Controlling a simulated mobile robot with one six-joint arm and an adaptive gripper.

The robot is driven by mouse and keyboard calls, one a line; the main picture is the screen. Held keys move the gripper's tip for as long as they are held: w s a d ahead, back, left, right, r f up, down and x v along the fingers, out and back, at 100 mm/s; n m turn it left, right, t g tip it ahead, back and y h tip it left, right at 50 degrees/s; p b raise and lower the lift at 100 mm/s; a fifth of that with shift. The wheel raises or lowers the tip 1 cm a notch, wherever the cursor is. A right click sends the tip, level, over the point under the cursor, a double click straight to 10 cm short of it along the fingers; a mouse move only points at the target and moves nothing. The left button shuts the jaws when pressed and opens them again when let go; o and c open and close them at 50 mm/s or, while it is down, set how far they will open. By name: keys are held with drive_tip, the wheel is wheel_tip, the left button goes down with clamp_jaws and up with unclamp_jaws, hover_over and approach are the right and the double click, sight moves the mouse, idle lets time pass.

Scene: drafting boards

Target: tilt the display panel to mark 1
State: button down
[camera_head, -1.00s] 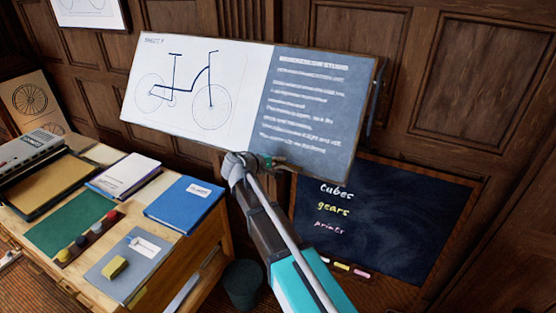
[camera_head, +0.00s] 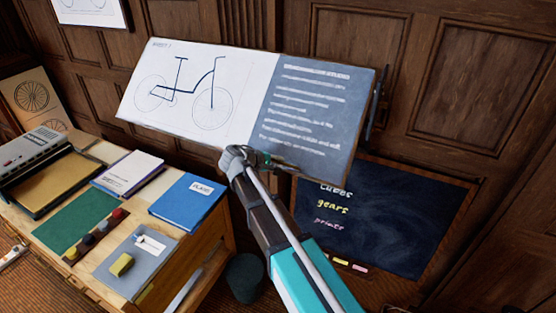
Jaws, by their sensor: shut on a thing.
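The display panel (camera_head: 205,87) is a wide board. Its left part is white with a bicycle drawing, and its right part is dark with lines of white writing. It is tilted, its lower edge toward me. My gripper (camera_head: 262,160) is at the panel's lower edge, near the middle, and is shut on that edge or something fixed at it. My own arm hides the exact contact. A dark bracket (camera_head: 375,103) shows at the panel's right end. I cannot make out mark 1 in this view.
A wooden desk (camera_head: 192,262) stands at the lower left with a blue binder (camera_head: 188,201), a green mat (camera_head: 75,219) and a yellow block (camera_head: 122,264). A chalkboard (camera_head: 395,225) leans below the panel. A dark bin (camera_head: 245,278) stands beside the desk.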

drive_tip(key=shift+s+r, duration=0.2)
drive_tip(key=shift+r, duration=0.25)
drive_tip(key=c, duration=0.7)
unclamp_jaws()
